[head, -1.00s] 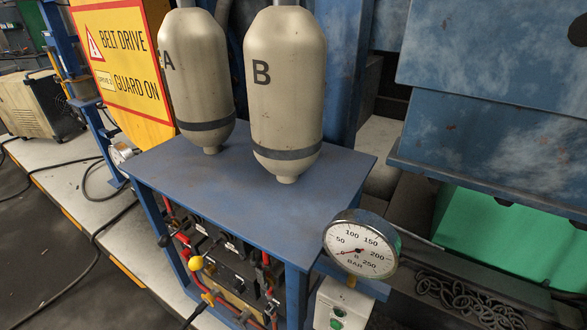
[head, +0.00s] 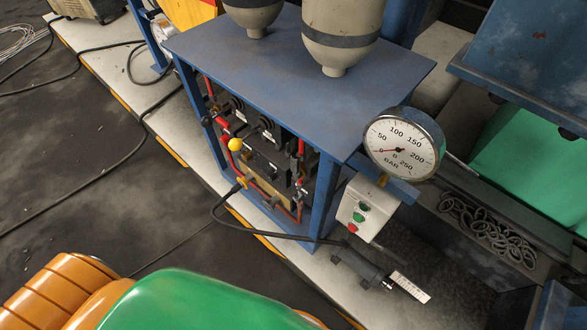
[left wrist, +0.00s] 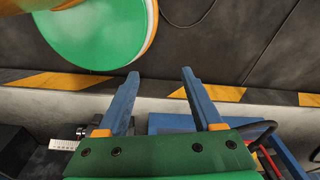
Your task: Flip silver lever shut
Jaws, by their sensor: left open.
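In the head view, pipes, red handles and a yellow ball knob (head: 235,144) show in the open front of a blue stand (head: 290,70). I cannot pick out a silver lever for certain; the fittings there are small and partly shaded. My left gripper (left wrist: 160,78) shows in the left wrist view, with its two blue fingers apart and nothing between them. Part of the blue frame shows at lower right there, apart from the fingertips. Neither gripper shows in the head view.
A pressure gauge (head: 402,146) and a button box (head: 364,206) stand at the stand's right corner. A black cylinder (head: 360,267) lies on the pale plinth in front. A black hose (head: 222,216) loops from the stand. The dark floor at left is mostly clear, with cables.

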